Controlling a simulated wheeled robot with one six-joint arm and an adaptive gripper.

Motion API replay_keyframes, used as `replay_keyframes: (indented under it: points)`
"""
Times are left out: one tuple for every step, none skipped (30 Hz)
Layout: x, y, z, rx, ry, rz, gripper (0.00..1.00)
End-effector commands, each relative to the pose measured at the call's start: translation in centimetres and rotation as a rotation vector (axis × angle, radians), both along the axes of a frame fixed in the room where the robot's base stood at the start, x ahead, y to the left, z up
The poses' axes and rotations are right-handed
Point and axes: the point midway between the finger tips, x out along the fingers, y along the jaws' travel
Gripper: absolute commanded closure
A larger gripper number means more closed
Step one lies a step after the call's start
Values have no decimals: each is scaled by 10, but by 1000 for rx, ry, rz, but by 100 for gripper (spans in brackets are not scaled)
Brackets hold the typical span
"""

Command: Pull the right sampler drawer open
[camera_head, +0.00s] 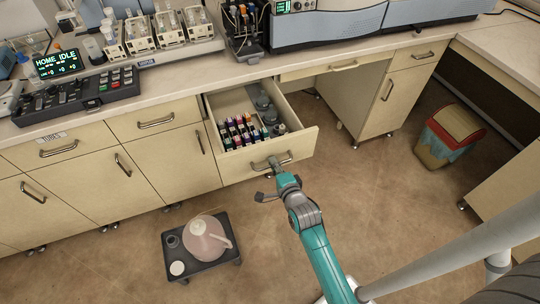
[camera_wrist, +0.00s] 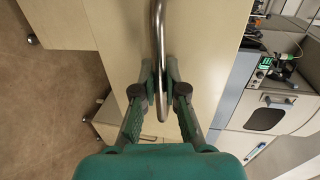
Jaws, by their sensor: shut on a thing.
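The sampler drawer (camera_head: 239,172) stands pulled out from the beige cabinet row, below the bench top. It holds several small vials with coloured caps (camera_head: 237,131) and several grey jars (camera_head: 264,103). My gripper (camera_head: 273,162) is at the handle on the drawer front. In the wrist view my gripper (camera_wrist: 160,88) has its two fingers closed on either side of the curved metal handle (camera_wrist: 158,28), and the pale drawer front (camera_wrist: 110,35) lies behind it. The exact finger contact is small in the head view.
A low dark cart (camera_head: 205,265) with a pinkish jug (camera_head: 205,238) stands on the floor left of my arm. A bin (camera_head: 452,135) stands at the right. Closed cabinets flank the drawer; instruments and a control panel (camera_head: 75,91) cover the bench. Floor before the drawer is mostly clear.

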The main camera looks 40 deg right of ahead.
Motion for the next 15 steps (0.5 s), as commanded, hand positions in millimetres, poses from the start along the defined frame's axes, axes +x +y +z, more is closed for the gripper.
replay_keyframes:
  points:
    - [-4, 1, -1, 1, 3, 0, 100]
    - [-6, 2, -1, 1, 3, 0, 100]
    - [-8, 2, -1, 1, 3, 0, 100]
    - [-8, 2, -2, 1, 3, 0, 100]
    - [-9, 3, -1, 1, 3, 0, 100]
    - [-10, 3, -1, 1, 2, 0, 100]
    - [-10, 3, -1, 1, 2, 0, 100]
    - [-10, 3, -1, 1, 2, 0, 100]
    - [-10, 3, -1, 1, 2, 0, 100]
    - [-10, 3, -1, 1, 2, 0, 100]
    - [-10, 3, -1, 1, 2, 0, 100]
    - [-10, 3, -1, 1, 2, 0, 100]
    - [-10, 3, -1, 1, 2, 0, 100]
    - [-10, 3, -1, 1, 2, 0, 100]
    - [-10, 3, -1, 1, 2, 0, 100]
